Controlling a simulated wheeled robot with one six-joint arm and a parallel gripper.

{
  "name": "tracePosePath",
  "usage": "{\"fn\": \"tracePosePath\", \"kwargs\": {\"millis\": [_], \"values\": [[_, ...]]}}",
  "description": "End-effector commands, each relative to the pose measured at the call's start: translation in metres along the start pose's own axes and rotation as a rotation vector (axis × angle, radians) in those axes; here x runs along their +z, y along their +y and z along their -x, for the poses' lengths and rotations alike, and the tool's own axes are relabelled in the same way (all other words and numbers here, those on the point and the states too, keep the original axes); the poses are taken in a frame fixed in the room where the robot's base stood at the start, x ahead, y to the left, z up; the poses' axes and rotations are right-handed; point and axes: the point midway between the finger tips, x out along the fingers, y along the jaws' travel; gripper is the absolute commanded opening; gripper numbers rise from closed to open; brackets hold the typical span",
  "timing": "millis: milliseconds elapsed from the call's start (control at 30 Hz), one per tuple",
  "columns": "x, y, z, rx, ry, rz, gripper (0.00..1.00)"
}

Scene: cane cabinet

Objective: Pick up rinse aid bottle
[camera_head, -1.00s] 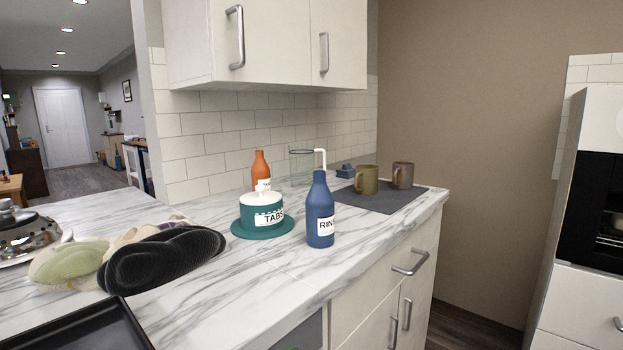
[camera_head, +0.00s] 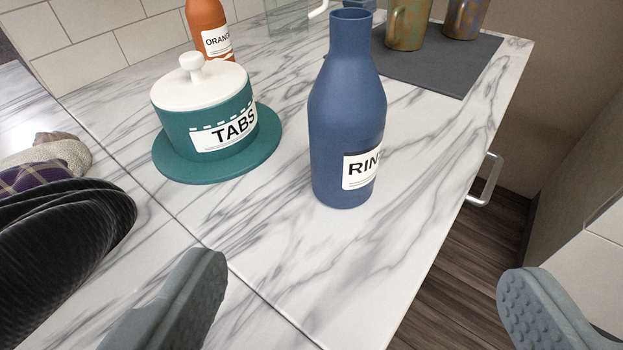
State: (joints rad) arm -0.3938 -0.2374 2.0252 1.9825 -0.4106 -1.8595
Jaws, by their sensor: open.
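The rinse aid bottle (camera_head: 345,115) is blue, with a narrow neck and a white label whose visible letters read "RIN". It stands upright on the marble counter, right of the picture's middle. My gripper (camera_head: 362,300) is open, with one grey finger at the lower left and the other at the lower right. The bottle stands ahead of the fingers, with its base above the gap between them in the picture. Nothing is between the fingers except counter and floor in the background.
A teal tabs jar (camera_head: 207,112) with a white lid stands on a teal saucer (camera_head: 172,165) left of the bottle. An orange bottle (camera_head: 208,30) is behind it. Two mugs (camera_head: 407,22) stand on a dark mat (camera_head: 440,68). Dark ribbed cloth-like items (camera_head: 60,245) lie at left. The counter's edge runs close at right.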

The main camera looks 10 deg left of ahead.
Motion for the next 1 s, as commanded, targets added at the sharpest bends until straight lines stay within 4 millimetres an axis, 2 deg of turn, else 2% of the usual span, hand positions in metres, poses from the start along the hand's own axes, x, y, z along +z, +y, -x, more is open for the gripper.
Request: {"fn": "tracePosePath", "kwargs": {"millis": [100, 267, 800, 1000], "values": [[0.005, -0.007, -0.008, -0.001, -0.028, 0.006, 0.83], [0.008, -0.009, -0.025, 0.0, -0.035, 0.009, 0.83], [0.01, -0.008, -0.111, -0.001, -0.034, 0.008, 0.83], [0.01, -0.008, -0.127, -0.001, -0.032, 0.008, 0.83]]}}
